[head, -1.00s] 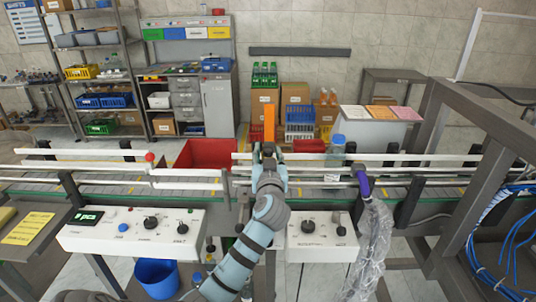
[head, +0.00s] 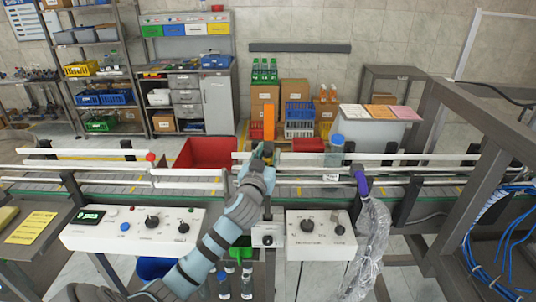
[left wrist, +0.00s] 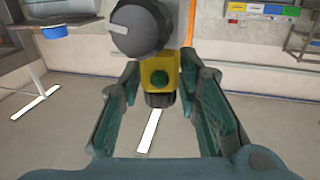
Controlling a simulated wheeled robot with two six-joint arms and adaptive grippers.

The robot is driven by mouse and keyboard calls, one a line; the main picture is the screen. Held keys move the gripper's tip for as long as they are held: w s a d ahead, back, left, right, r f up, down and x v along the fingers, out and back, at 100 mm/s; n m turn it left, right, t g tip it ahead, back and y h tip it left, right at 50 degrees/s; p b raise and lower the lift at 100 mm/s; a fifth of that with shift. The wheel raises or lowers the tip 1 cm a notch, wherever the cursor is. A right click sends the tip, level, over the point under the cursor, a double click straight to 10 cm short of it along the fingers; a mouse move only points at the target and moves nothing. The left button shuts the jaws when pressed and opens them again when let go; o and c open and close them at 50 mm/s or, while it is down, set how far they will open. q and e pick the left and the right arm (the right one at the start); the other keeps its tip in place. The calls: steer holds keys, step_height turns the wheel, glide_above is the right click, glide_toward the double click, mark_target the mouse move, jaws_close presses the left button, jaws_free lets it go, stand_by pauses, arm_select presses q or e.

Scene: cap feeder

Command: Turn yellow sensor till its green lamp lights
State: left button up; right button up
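The yellow sensor (left wrist: 173,66) shows in the left wrist view, below a dark grey round part. A dark green round lamp (left wrist: 159,79) sits on its face and looks unlit. My left gripper (left wrist: 160,84) is open, with one finger on each side of the sensor; I cannot tell whether either finger touches it. In the head view my left gripper (head: 262,153) is at the conveyor rail, and it hides most of the sensor. My right gripper is not in view.
An upright orange bar (head: 269,123) stands just beyond my left gripper. Conveyor rails (head: 420,157) run across. A clear blue-capped bottle (head: 334,157) stands to the right.

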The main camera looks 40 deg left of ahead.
arm_select(q)
steer(key=shift+o, duration=0.5)
steer(key=shift+s, duration=0.1)
steer(key=v, duration=1.2)
